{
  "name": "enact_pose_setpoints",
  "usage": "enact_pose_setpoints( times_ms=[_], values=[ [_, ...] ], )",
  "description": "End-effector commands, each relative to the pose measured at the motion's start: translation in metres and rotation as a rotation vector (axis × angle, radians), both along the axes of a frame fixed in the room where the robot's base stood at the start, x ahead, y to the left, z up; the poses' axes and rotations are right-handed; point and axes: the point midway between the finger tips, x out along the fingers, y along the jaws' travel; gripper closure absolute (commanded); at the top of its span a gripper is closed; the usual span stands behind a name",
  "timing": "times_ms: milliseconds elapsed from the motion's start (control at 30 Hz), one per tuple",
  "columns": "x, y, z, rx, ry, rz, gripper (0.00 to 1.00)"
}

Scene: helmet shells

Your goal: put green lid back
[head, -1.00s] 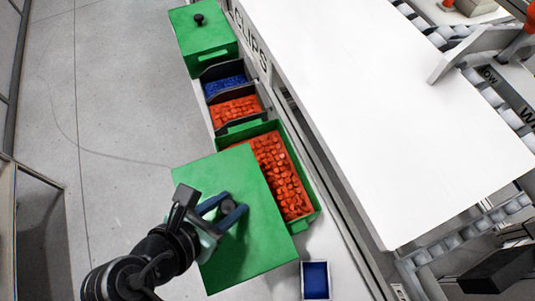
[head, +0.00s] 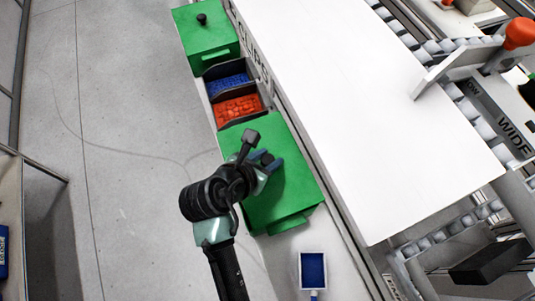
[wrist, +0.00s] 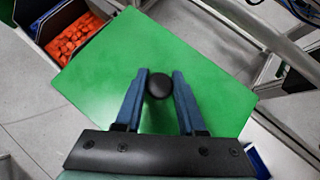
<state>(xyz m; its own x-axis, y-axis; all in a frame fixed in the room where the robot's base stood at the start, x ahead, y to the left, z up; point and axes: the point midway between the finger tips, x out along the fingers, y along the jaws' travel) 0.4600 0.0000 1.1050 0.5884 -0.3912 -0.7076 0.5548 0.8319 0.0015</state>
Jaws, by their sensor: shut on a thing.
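The green lid (head: 286,191) is a flat panel with a round black knob (wrist: 159,85) in its middle. In the head view it lies over the near green bin (head: 294,224), and the orange pieces inside that bin are hidden. I cannot tell whether the lid touches the rim all round. My gripper (head: 271,163) is at the middle of the lid. Its blue fingers, also in the wrist view (wrist: 158,84), stand either side of the knob and are shut on it.
A second green bin with its lid on (head: 208,40) stands at the far end. Between the two are open bins of blue pieces (head: 229,86) and orange pieces (head: 238,109). A small blue-filled tray (head: 313,269) lies nearer. A white table (head: 370,120) is at the right.

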Motion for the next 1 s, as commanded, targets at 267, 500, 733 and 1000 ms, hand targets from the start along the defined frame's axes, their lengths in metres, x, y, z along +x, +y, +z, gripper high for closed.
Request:
enact_pose_setpoints(
  times_ms=[267,500,733,1000],
  values=[
    [0.000,0.000,-0.002,-0.001,0.001,0.000,1.00],
    [0.000,0.000,-0.009,-0.002,0.000,0.001,1.00],
    [0.000,0.000,-0.012,-0.001,0.001,0.000,0.51],
    [0.000,0.000,-0.012,-0.001,0.000,0.001,0.31]
  ],
)
